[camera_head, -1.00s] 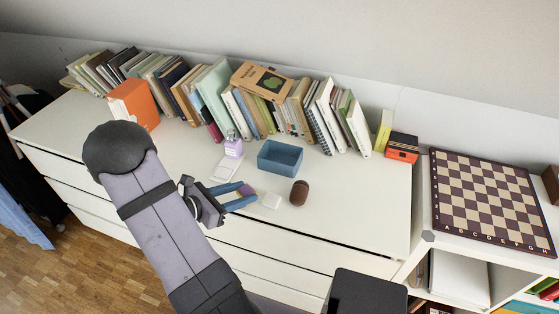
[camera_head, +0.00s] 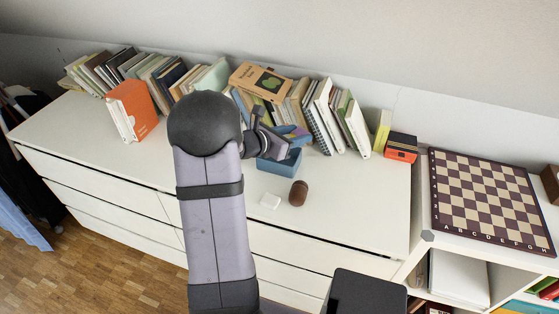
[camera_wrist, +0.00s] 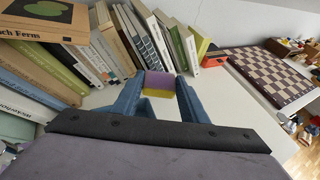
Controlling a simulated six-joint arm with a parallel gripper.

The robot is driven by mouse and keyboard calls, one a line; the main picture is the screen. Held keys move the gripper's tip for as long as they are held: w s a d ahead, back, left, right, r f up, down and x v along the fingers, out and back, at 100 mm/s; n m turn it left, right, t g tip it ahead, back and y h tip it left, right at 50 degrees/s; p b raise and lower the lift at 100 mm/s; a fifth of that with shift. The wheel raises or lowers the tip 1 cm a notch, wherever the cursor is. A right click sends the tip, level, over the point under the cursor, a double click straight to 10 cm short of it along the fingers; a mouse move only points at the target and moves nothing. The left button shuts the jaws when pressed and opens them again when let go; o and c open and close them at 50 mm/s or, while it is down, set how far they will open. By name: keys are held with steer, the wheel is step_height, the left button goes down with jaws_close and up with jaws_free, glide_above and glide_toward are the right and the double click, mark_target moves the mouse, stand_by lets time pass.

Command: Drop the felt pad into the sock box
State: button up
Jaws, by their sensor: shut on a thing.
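The sock box (camera_head: 277,167) is a small open blue box on the white dresser top, in the middle of the head view. My gripper (camera_head: 291,134) is at its back part in that view, its blue fingers covering some of the opening. In the wrist view my gripper (camera_wrist: 158,92) is shut on the felt pad (camera_wrist: 158,85), a small purple and yellow piece between the fingertips. The pad appears above the box, but its exact height is unclear. Much of the box interior is hidden.
A row of books (camera_head: 346,121) stands close behind the box. A brown rounded object (camera_head: 299,193) and a small white piece (camera_head: 270,201) lie in front of it. The dresser top is clear to the right front.

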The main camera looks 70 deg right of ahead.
steer(key=w+d+f+n+t+h, duration=0.1)
steer(key=w+n+t, duration=0.3)
steer(key=w, duration=0.1)
steer(key=shift+w+f, duration=0.3)
steer(key=shift+w, duration=0.1)
steer(key=shift+d+f, duration=0.1)
steer(key=shift+f, duration=0.05)
steer(key=shift+f+b, duration=1.5)
steer(key=shift+f, duration=1.35)
steer(key=o, duration=1.2)
steer(key=shift+c, duration=0.2)
